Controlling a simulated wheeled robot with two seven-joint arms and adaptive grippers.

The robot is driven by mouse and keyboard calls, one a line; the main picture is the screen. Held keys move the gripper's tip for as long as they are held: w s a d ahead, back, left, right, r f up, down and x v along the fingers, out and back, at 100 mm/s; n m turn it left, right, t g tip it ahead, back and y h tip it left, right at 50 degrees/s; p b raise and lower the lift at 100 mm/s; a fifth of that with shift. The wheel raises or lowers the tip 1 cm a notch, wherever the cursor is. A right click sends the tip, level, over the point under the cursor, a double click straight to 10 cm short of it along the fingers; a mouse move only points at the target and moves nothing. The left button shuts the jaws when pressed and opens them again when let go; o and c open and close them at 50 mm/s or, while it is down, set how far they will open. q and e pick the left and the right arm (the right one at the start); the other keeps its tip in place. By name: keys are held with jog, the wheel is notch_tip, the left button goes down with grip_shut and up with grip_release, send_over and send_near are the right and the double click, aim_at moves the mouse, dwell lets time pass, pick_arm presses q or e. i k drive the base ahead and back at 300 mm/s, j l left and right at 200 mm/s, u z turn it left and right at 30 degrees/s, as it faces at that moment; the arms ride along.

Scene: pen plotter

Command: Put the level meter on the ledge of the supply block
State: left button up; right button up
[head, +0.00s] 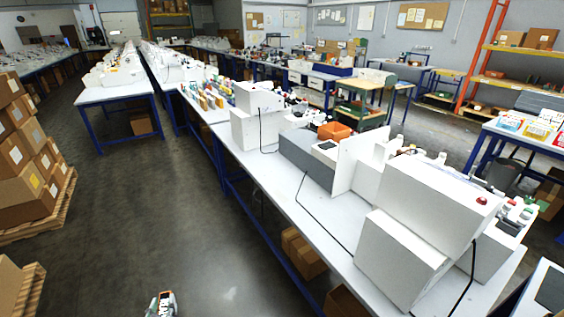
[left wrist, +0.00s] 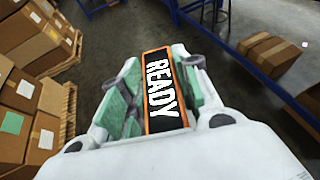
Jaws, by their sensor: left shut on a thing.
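My left gripper (head: 161,304) is at the bottom of the head view, over the floor and left of the long white table. In the left wrist view, its green-padded fingers (left wrist: 158,88) are shut on a black, orange-edged piece marked "READY" (left wrist: 162,90), which I take to be the level meter. The piece lies between the fingers and its lower part is hidden. Several white and grey blocks stand on the table; I cannot tell which is the supply block, and no ledge is clear. My right gripper is not in view.
The long white table (head: 290,200) on blue legs carries large white boxes (head: 420,205), a grey block (head: 308,158), an orange bin (head: 334,131) and loose black cables. Cardboard boxes on a pallet (head: 25,160) stand at left. The floor between is clear.

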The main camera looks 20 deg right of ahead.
aim_at(295, 139)
jog(key=i+z, duration=0.2)
jog(key=z, duration=0.15)
jog(key=i+z, duration=0.2)
jog(key=z, duration=0.2)
jog(key=i+l+z, duration=0.15)
jog(key=i+z, duration=0.2)
jog(key=z, duration=0.15)
jog(key=i+z, duration=0.3)
jog(key=z, duration=0.2)
